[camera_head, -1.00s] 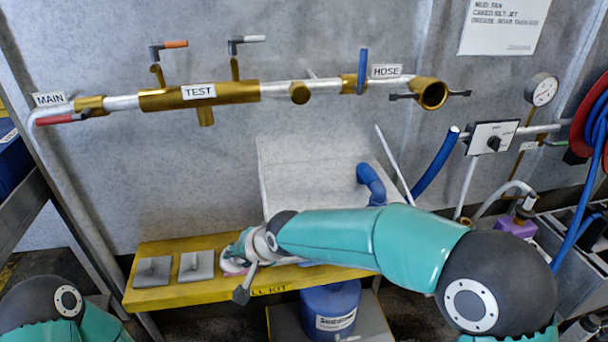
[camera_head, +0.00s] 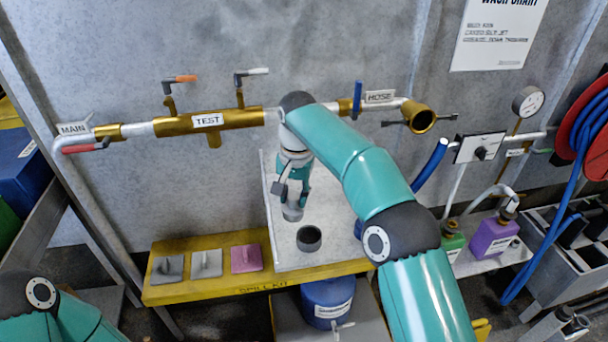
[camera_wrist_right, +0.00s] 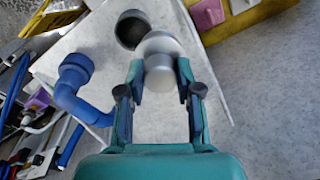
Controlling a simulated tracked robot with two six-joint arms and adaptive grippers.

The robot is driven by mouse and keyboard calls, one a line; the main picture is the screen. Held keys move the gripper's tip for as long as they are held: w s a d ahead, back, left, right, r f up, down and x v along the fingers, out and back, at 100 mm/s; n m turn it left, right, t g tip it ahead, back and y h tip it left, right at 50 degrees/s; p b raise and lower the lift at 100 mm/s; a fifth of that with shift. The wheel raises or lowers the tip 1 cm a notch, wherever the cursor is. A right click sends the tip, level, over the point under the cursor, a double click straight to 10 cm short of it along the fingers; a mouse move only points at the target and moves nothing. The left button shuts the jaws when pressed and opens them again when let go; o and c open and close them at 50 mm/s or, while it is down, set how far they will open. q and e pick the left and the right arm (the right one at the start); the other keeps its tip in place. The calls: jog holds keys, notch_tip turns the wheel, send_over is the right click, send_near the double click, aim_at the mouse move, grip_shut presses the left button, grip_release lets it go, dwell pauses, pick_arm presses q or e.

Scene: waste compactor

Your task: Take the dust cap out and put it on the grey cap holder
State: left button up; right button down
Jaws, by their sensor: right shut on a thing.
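A silver dust cap (camera_head: 292,213) is in my right gripper (camera_head: 291,198), above the pale sloping board. In the right wrist view, the two fingers of the gripper (camera_wrist_right: 160,78) are shut on the sides of the rounded cap (camera_wrist_right: 158,62). A dark grey, open round cup (camera_head: 309,238), which looks like the cap holder, stands on the board just right of and below the cap. The cup (camera_wrist_right: 131,28) shows its hollow inside in the wrist view, partly behind the cap. Cap and cup look apart in the head view. My left gripper is out of view.
A yellow shelf (camera_head: 205,292) holds two grey pads (camera_head: 207,264) and a pink pad (camera_head: 246,258). A blue pipe elbow (camera_wrist_right: 80,85) stands beside the cup. The brass pipe (camera_head: 160,126) with valves runs above; its hose end (camera_head: 421,119) is open.

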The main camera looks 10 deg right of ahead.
jog(key=d, duration=0.1)
jog(key=p, duration=0.1)
jog(key=d+p, duration=0.1)
jog(key=shift+s+d+r+g, duration=0.2)
jog(key=shift+d+r+g, duration=0.1)
pick_arm(q)
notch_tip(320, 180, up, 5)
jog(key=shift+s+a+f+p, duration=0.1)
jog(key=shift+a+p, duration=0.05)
jog(key=shift+p, duration=0.4)
pick_arm(e)
jog(key=shift+s+d+f+h, duration=0.15)
jog(key=shift+d+f+h, duration=0.15)
jog(key=shift+d+f, duration=0.15)
jog(key=shift+r, duration=0.15)
pick_arm(q)
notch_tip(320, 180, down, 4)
jog(key=b, duration=0.3)
jog(key=shift+b, duration=0.4)
pick_arm(e)
notch_tip(320, 180, down, 6)
jog(key=shift+r, duration=0.2)
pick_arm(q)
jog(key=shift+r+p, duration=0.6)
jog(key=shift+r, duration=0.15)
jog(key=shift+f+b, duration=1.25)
pick_arm(e)
jog(key=shift+s+f, duration=0.1)
jog(key=shift+f, duration=1.9)
